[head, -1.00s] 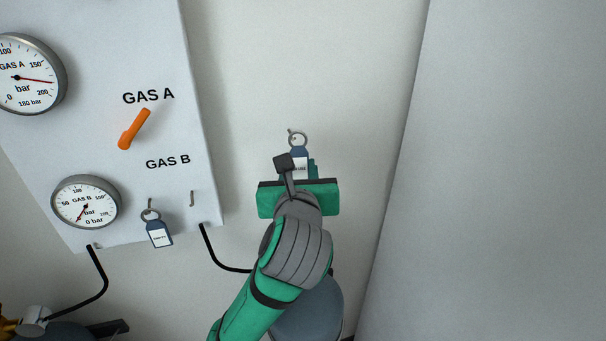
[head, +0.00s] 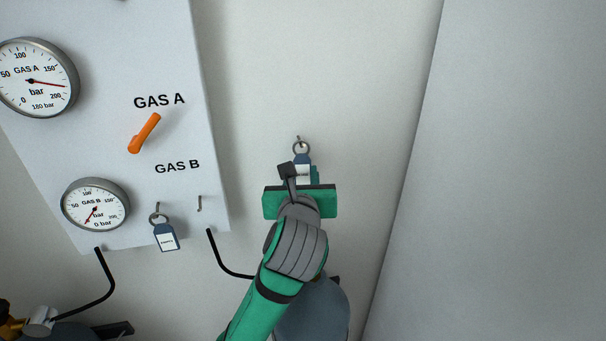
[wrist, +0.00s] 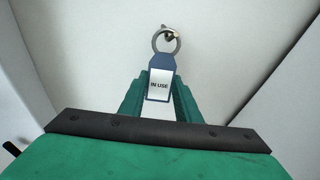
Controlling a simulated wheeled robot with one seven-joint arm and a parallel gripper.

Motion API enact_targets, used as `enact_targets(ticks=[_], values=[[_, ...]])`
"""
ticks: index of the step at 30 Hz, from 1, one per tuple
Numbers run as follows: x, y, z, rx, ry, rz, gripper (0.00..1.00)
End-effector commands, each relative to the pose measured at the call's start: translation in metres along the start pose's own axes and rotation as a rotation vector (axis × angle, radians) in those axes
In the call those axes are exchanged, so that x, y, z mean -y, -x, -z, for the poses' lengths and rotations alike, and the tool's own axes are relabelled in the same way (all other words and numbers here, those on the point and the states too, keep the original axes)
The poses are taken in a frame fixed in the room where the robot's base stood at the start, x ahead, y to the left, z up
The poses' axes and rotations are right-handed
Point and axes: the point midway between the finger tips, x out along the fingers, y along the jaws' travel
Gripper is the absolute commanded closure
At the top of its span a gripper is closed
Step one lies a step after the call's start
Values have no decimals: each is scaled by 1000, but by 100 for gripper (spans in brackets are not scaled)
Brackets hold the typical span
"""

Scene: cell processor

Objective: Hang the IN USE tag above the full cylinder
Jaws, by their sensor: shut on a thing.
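The IN USE tag (wrist: 160,84) is blue with a white label and a metal ring (wrist: 167,41). My gripper (wrist: 158,95) is shut on the tag's body and holds it upright, ring up, by the wall. In the head view the tag (head: 302,160) shows just above my gripper (head: 303,178). A small wall hook (head: 298,138) is at the ring's top; in the wrist view the hook (wrist: 168,31) shows within the ring's upper part. I cannot tell whether the ring rests on it. A grey-blue cylinder (head: 318,312) stands below, partly hidden by my arm.
The panel has a GAS A gauge (head: 36,80) at about 180 bar and a GAS B gauge (head: 95,205) at 0 bar. A second tag (head: 165,235) hangs on one panel hook; another panel hook (head: 199,203) is bare. Another cylinder (head: 72,331) is at lower left.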

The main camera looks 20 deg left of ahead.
Motion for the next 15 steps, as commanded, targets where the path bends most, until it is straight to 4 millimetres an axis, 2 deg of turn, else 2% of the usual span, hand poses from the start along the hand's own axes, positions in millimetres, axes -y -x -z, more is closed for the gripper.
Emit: enact_targets(ticks=[15], values=[[-4, -1, 3, -1, 1, -6, 100]])
